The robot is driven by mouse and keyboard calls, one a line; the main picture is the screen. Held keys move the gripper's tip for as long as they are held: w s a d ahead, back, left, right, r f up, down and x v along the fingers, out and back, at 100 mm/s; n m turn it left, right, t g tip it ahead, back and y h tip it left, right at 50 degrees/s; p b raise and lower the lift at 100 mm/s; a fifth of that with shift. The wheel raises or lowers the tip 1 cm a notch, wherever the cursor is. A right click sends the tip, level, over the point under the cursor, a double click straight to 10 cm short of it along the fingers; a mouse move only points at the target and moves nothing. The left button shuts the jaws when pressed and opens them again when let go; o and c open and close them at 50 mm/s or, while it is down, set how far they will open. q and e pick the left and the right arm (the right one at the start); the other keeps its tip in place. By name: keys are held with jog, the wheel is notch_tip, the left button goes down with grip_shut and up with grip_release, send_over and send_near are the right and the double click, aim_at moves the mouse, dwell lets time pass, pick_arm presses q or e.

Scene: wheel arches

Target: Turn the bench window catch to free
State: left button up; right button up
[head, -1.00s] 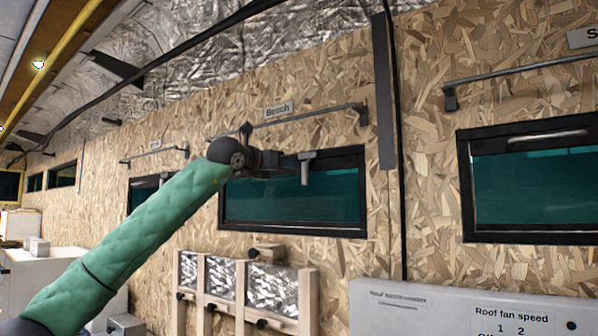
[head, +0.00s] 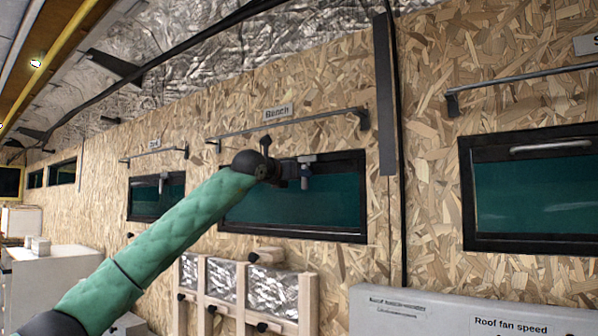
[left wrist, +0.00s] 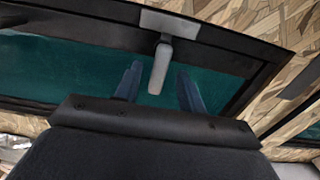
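The bench window (head: 330,215) is a dark-framed teal pane under the "Bench" label (head: 277,113). Its catch (head: 306,158) has a pale grey base on the top frame rail, with a handle hanging down. My left gripper (head: 304,180) is at the catch, coming from the left, and partly hides it. In the left wrist view, the catch handle (left wrist: 160,68) points down, its lower end between the two blue fingers of my left gripper (left wrist: 158,80). The fingers are open, with a visible gap on each side of the handle. My right gripper is not in view.
A rail (head: 290,123) runs above the bench window. Similar windows lie to the left (head: 150,200) and right (head: 530,190). A wooden rack (head: 245,290) and a grey fan-speed box (head: 440,315) are below.

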pick_arm(q)
jog(key=shift+w+d, duration=0.25)
jog(key=shift+w, duration=0.1)
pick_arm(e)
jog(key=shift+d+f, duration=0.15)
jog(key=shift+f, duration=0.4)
pick_arm(q)
jog(key=shift+c, duration=0.4)
grip_shut()
